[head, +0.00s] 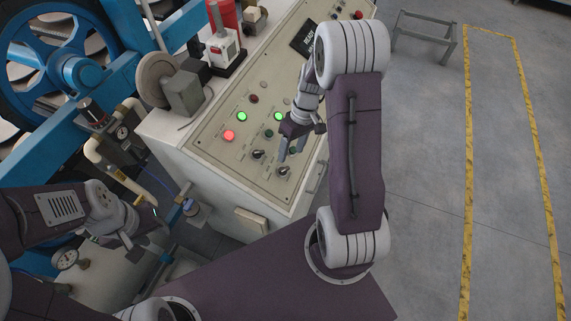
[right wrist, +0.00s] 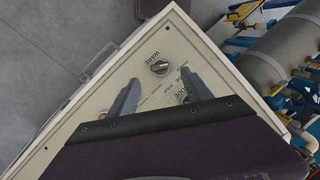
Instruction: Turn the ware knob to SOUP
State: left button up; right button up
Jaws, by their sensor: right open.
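A black rotary knob (right wrist: 160,67) with a light pointer shows in the right wrist view near the panel's corner. The upside-down word beside it seems to read WARE; the position labels around it are too small to read surely. In the head view it is the lower knob (head: 283,171) of two. My right gripper (head: 291,155) is open over the panel, its fingers apart and pointing at this area. In the right wrist view the fingertips (right wrist: 159,78) are just short of the knob, with nothing between them. My left gripper (head: 128,240) hangs at lower left, its jaws unclear.
A second knob (head: 258,154) sits beside the first on the sloped control panel (head: 222,158). Lit green and red buttons (head: 229,135) and a dark display (head: 303,38) are further up. Blue machinery with wheels (head: 50,60) stands left.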

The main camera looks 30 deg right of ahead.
aim_at(285, 169)
jog(key=x, duration=0.4)
jog(key=p+x, duration=0.1)
jog(key=x, duration=0.3)
jog(key=shift+w, duration=0.25)
jog(key=shift+s+a+f, duration=0.1)
jog(key=shift+f, duration=0.15)
jog(key=shift+w+f, duration=0.2)
grip_shut()
